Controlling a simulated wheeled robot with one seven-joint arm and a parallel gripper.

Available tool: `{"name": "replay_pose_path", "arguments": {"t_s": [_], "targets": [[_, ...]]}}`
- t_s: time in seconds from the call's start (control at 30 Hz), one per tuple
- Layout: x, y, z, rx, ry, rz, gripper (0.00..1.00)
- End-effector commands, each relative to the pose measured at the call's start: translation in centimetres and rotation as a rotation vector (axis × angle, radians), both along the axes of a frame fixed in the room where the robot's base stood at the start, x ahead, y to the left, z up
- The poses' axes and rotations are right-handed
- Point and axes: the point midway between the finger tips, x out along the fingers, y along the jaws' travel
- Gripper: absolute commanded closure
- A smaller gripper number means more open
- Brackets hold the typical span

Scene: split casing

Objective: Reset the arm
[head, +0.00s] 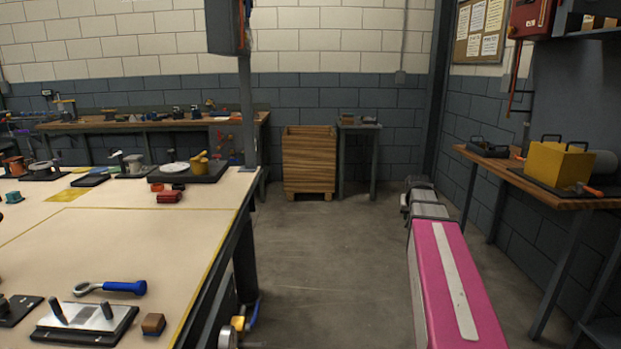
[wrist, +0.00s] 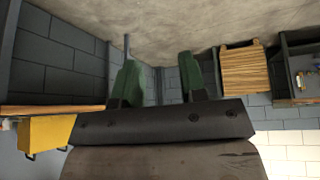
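My arm reaches forward over the floor at the right of the head view, its pink link nearest and grey parts beyond. My gripper (wrist: 158,75) shows in the wrist view as two green fingers on a dark bar. The fingers stand apart with nothing between them, so it is open and empty. In the head view the gripper's fingers are too small and hidden behind my arm to make out.
A large worktable (head: 85,240) with tools stands at left. A side bench (head: 525,183) with a yellow box (head: 555,165) is at right. A wooden crate (head: 309,160) and small stand (head: 358,128) are at the back wall. The floor between is clear.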

Motion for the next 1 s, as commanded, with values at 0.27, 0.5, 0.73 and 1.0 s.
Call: {"name": "replay_pose_path", "arguments": {"t_s": [0.27,0.5,0.73,1.0], "targets": [[-7.6,8.8,-10.4,0.05,0.191,0.106,0.61],[-15.3,14.9,-17.4,0.084,0.355,0.19,0.61],[-20.7,18.3,-21.0,0.097,0.464,0.243,0.61],[-22.0,19.0,-21.9,0.101,0.491,0.258,0.61]]}}
